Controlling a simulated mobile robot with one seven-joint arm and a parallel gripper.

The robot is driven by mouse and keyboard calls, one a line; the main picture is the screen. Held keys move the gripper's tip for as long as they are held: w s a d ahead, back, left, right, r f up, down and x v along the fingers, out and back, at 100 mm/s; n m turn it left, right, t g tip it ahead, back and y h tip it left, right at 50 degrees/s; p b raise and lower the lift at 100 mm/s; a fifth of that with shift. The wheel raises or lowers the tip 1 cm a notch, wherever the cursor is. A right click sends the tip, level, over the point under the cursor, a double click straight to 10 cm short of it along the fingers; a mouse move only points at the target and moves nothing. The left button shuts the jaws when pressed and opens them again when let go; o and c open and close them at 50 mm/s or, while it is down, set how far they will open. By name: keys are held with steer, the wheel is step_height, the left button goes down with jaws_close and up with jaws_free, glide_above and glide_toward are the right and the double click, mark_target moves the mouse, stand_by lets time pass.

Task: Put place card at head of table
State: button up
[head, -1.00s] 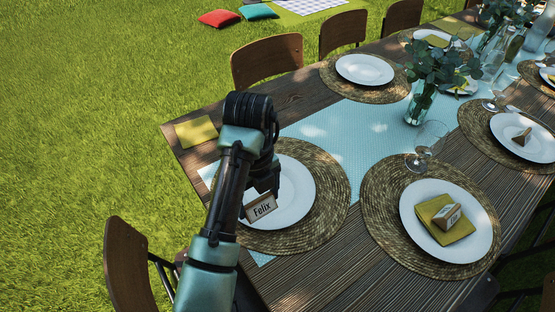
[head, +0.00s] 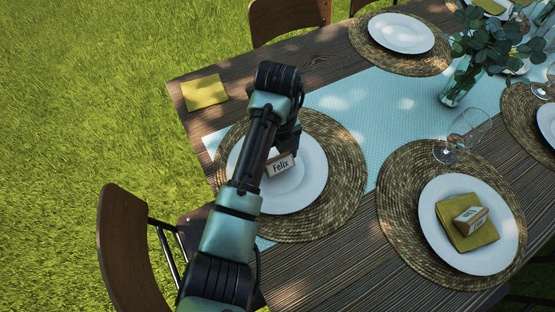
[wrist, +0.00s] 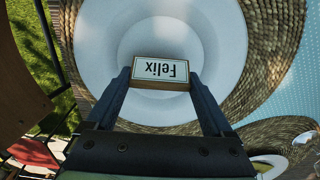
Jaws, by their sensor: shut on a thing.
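The place card (head: 281,165), a small wooden block with a white face reading "Felix", is at the white plate at the head of the table. My gripper (wrist: 160,77) is shut on it, one finger at each end, in the wrist view. The card is over the plate (head: 299,190) on a round woven placemat (head: 340,200). I cannot tell whether the card touches the plate. In the head view my arm hides part of the plate and mat, and most of my gripper.
A folded yellow napkin (head: 205,92) lies on the table's left corner. A wine glass (head: 449,148) stands beside the neighbouring setting, whose plate (head: 431,234) holds a napkin and another card (head: 470,220). A leafy vase (head: 462,82) stands on the blue runner (head: 385,105). A chair (head: 124,245) is at lower left.

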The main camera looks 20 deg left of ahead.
mark_target(278, 156)
steer(key=shift+f, duration=1.2)
steer(key=shift+f, duration=0.15)
steer(key=o, duration=1.1)
step_height(278, 156, up, 12)
steer(key=shift+f+p, duration=0.2)
steer(key=shift+p, duration=1)
steer(key=shift+r+p, duration=0.35)
steer(key=shift+r, duration=0.1)
